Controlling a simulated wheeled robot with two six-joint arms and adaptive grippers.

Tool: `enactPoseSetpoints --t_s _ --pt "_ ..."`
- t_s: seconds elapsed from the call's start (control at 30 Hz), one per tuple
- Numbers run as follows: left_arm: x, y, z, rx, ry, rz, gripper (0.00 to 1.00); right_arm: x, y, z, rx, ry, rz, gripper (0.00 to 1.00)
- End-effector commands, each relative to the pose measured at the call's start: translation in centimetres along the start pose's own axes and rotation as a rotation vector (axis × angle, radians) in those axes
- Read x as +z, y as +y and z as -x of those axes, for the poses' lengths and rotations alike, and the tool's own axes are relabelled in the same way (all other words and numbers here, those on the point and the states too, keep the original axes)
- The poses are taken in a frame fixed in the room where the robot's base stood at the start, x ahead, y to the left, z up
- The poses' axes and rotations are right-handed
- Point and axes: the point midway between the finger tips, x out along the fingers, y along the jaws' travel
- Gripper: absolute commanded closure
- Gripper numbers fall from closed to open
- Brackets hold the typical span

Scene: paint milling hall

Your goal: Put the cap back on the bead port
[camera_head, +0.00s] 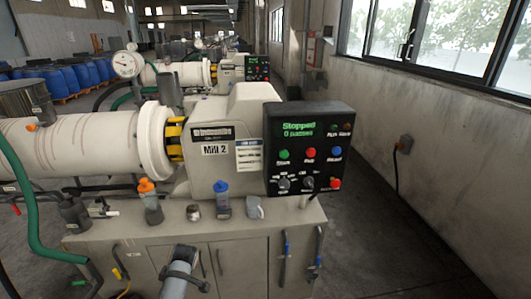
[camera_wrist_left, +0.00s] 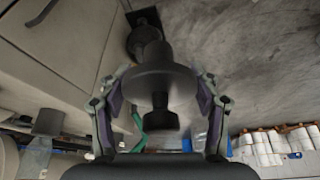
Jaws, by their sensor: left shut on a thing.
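My left gripper (camera_wrist_left: 160,95) shows in the left wrist view, its two purple-padded fingers closed in on either side of a dark cap (camera_wrist_left: 162,80). The cap has a wide round disc, a narrower neck and a small knob. A dark ringed fitting (camera_wrist_left: 145,38) lies beyond the cap at the top of that view; I cannot tell whether it is the bead port or whether the cap touches it. In the head view I cannot make out the gripper or the cap. My right gripper is not in view.
Mill 2 (camera_head: 225,150) stands on a grey cabinet (camera_head: 240,235), with a stopped control panel (camera_head: 309,148) at its right. An orange-topped bottle (camera_head: 150,200), a blue-topped bottle (camera_head: 222,200), a small jar (camera_head: 193,212) and a mug (camera_head: 255,208) stand along its edge. Floor at the right (camera_head: 390,240) is clear.

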Motion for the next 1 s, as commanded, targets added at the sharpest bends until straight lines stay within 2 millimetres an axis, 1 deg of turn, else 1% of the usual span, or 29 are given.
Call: enactPoseSetpoints --t_s 0.17,0.33,0.47,0.5,0.6,0.7,0.83,1.0 --pt "0.7 0.5 2.6 0.082 -0.003 -0.188 0.89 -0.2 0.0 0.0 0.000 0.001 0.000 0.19" --pt "1.4 1.1 6.0 0.185 -0.002 -0.428 0.89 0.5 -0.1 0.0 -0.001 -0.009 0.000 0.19" --pt "2.1 1.9 9.8 0.303 -0.002 -0.699 0.89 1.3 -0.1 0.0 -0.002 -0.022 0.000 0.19" --pt "2.4 2.2 11.1 0.342 0.000 -0.795 0.89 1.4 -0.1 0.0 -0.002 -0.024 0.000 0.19" --pt "3.0 2.8 14.0 0.433 0.000 -1.016 0.89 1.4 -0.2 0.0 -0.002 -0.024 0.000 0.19" --pt "3.5 3.3 16.3 0.501 0.000 -1.188 0.89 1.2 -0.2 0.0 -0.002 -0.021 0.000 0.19" --pt "4.0 3.6 17.8 0.551 0.000 -1.317 0.89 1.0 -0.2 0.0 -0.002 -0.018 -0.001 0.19" --pt "4.1 3.6 18.2 0.563 -0.003 -1.354 0.89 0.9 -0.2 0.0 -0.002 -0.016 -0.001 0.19"
